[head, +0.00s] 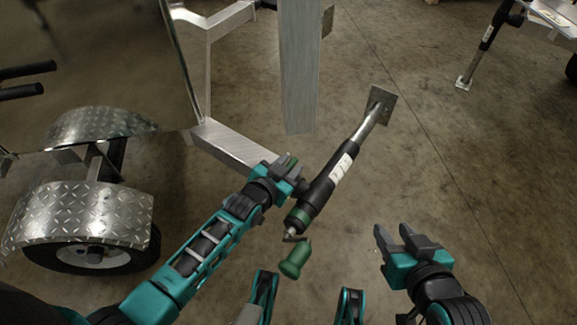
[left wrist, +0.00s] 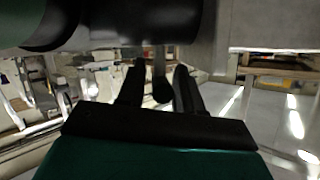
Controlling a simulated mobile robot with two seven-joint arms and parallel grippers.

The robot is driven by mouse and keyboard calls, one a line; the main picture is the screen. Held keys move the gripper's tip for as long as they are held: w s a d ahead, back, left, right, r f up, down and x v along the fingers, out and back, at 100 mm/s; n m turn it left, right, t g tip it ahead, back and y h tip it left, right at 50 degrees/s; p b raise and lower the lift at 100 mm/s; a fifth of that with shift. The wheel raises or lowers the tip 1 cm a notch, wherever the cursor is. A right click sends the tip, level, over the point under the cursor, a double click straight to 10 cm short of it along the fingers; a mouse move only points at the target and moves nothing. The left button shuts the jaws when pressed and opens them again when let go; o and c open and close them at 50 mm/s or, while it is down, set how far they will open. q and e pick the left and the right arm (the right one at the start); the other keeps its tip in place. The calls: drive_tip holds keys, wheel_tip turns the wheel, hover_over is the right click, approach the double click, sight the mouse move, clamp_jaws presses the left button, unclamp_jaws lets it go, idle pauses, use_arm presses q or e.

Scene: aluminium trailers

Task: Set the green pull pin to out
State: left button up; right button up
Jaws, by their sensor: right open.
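The jack (head: 328,182) is a black tube with a green collar, a metal leg with a square foot plate, and a green crank handle (head: 295,262) at its near end. My left gripper (head: 292,168) is at the tube's left side, close to the trailer frame. My right gripper (head: 404,240) is open and empty, right of the jack.
The aluminium trailer frame (head: 235,145) and an upright post (head: 299,70) stand just beyond my left gripper. Trailer wheels with tread-plate fenders (head: 85,212) are at the left. The concrete floor to the right is mostly clear.

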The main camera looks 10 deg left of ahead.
sight(289, 166)
use_arm(q)
drive_tip(key=c, duration=0.6)
clamp_jaws()
use_arm(e)
drive_tip(key=shift+d+f, duration=0.15)
drive_tip(key=shift+f, duration=0.05)
drive_tip(key=shift+s, duration=0.15)
use_arm(q)
wheel_tip(289, 166, up, 4)
drive_tip(key=p, duration=0.4)
drive_tip(key=shift+f, duration=0.15)
drive_tip(key=shift+r, duration=0.2)
drive_tip(key=o, duration=0.7)
unclamp_jaws()
drive_tip(key=shift+o, duration=0.4)
use_arm(e)
drive_tip(key=shift+s+d+r+h, duration=0.25)
drive_tip(key=shift+d+r+h, duration=0.25)
drive_tip(key=shift+r, duration=0.4)
